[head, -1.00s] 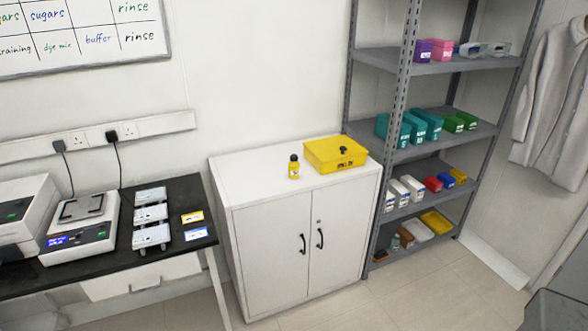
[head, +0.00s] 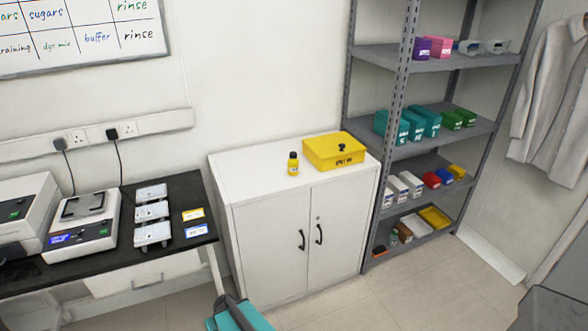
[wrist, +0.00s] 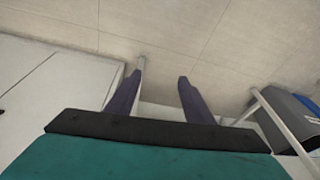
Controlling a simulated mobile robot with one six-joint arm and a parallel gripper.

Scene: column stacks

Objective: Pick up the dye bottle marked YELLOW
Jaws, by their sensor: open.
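A small yellow bottle (head: 293,164) with a black cap stands upright on top of the white cabinet (head: 250,178), left of a yellow box. Its label is too small to read. My gripper (wrist: 158,82) shows in the wrist view with its two dark fingers apart and nothing between them. The floor and part of a white surface lie beyond the fingers. In the head view, a teal and dark part of my arm shows at the bottom edge, in front of the cabinet and well below the bottle.
A yellow lidded box (head: 334,150) stands close to the bottle's right. A grey shelf rack (head: 440,62) with several boxes is right of the cabinet. A black bench (head: 178,187) with scales is at the left. The cabinet top's left part is clear.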

